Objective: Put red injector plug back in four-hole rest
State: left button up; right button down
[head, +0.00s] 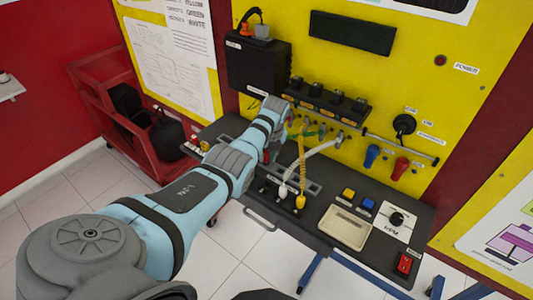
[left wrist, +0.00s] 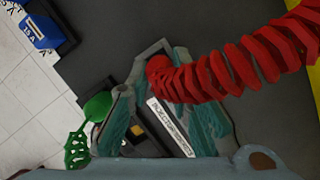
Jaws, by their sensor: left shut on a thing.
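My left gripper (head: 268,148) reaches over the black bench to the left end of the four-hole rest (head: 312,187). In the left wrist view the gripper (left wrist: 162,78) is shut on the red injector plug (left wrist: 158,66). A thick red coiled cable runs from the plug to the upper right. The rest's white label (left wrist: 170,127) shows below, between the fingers. The plug's lower end is hidden, so I cannot tell whether it is in a hole. The white plug (head: 282,190) and yellow plug (head: 300,201) stand at the rest. A green plug (left wrist: 97,106) shows beside the left finger.
Coiled cables, including the yellow one (head: 301,160), hang between the panel and the rest. A beige tray (head: 345,229), a yellow button (head: 348,194), a knob plate (head: 396,221) and a red switch (head: 404,263) lie to the right. A red cart (head: 105,85) stands left of the bench.

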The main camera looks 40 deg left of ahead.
pick_arm(q)
jog(key=shift+f+b, duration=0.35)
jog(key=shift+f, duration=0.15)
jog(key=o, duration=0.7)
jog(key=p+v, duration=0.3)
jog(key=p, duration=0.1)
jog(key=shift+a, duration=0.1)
jog(key=shift+r+p, duration=0.35)
jog(key=shift+r, duration=0.05)
jog(key=shift+v, duration=0.9)
